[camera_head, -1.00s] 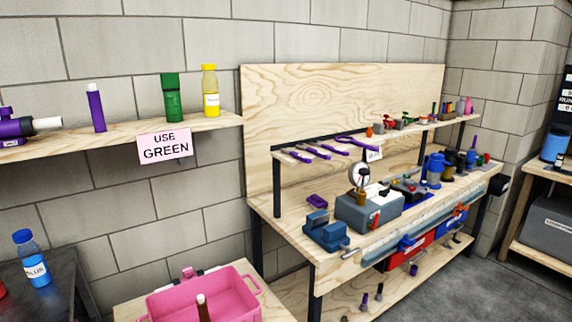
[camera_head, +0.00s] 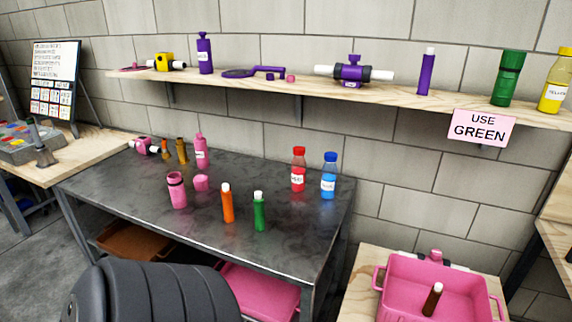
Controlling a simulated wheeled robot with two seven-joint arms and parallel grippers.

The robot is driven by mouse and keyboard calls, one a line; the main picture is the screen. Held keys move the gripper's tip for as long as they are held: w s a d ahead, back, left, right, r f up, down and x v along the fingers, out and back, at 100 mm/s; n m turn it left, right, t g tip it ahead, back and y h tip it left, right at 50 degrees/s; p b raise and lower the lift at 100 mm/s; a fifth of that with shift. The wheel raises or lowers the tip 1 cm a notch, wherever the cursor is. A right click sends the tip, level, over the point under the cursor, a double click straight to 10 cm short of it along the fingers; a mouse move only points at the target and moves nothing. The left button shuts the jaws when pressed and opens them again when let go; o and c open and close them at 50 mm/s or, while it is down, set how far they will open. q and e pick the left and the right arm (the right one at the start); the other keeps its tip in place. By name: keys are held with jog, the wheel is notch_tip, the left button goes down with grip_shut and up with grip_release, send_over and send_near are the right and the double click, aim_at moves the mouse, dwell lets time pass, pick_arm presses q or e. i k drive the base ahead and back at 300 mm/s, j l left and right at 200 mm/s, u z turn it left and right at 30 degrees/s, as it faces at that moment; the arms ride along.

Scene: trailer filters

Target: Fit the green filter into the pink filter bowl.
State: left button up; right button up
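The green filter (camera_head: 259,213), a slim green cylinder with a white top, stands upright on the dark metal table near its front. What looks like the pink filter bowl (camera_head: 177,191), a pink jar-shaped cup, stands upright to its left on the same table, apart from it. Whether anything is inside the bowl is too small to tell. An orange filter (camera_head: 227,204) with a white top stands between them. Neither gripper is in view.
A pink cap-like piece (camera_head: 201,183), a pink bottle (camera_head: 201,151) and red (camera_head: 298,170) and blue (camera_head: 329,177) bottles share the dark table (camera_head: 120,198). A "USE GREEN" sign (camera_head: 481,128) hangs from the wall shelf (camera_head: 410,97). A pink tub (camera_head: 398,300) holds a brown filter (camera_head: 432,299).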

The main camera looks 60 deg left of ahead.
aim_at(175, 182)
jog(key=u, duration=2)
